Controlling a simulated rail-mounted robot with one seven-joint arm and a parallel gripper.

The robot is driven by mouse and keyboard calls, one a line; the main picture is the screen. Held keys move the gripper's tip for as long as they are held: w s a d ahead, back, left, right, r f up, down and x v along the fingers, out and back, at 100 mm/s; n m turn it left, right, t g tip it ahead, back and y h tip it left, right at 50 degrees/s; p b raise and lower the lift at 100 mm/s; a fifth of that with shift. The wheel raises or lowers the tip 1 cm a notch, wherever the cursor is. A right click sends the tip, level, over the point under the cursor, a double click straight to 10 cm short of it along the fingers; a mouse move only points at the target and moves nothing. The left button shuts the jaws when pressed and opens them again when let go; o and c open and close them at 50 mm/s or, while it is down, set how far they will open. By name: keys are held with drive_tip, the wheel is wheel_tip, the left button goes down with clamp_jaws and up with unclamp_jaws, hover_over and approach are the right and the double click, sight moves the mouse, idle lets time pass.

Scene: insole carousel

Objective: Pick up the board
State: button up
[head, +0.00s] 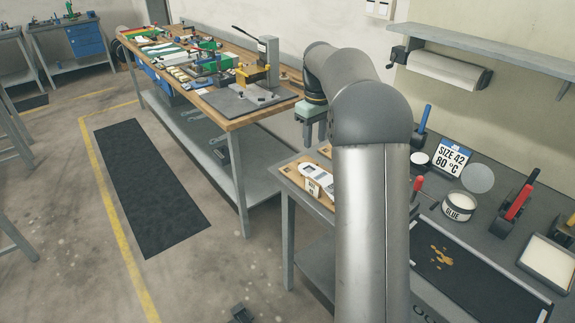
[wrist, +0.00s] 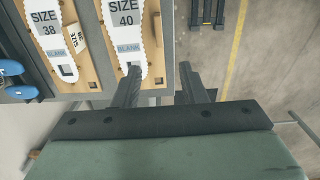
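Two wooden boards lie side by side in the wrist view. The left board (wrist: 92,62) carries a white insole template marked SIZE 38 (wrist: 45,30), and the right board (wrist: 164,12) carries one marked SIZE 40 (wrist: 125,30). In the head view, wood with white templates (head: 318,182) shows at the near bench's left end, partly hidden by my arm. My gripper (wrist: 160,72) is open and empty, its fingers apart near the right board's front end. In the head view my gripper (head: 312,132) hangs above that bench end, pointing down. I cannot tell its exact height.
A cluttered long workbench (head: 225,75) stands behind. A floor mat (head: 150,185) and open floor lie left.

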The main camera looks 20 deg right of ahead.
approach(314, 181)
wheel_tip(314, 181, down, 5)
drive_tip(key=shift+w+a+f+p, duration=0.15)
drive_tip(key=shift+f+p, duration=0.05)
drive_tip(key=shift+p, duration=0.25)
drive_tip(key=shift+s+f+p, duration=0.15)
drive_tip(key=shift+f+p, duration=0.2)
drive_tip(key=shift+f, duration=1)
drive_tip(key=shift+s+f+p, duration=0.1)
drive_tip(key=shift+f+p, duration=0.25)
drive_tip(key=shift+f, duration=1)
clamp_jaws()
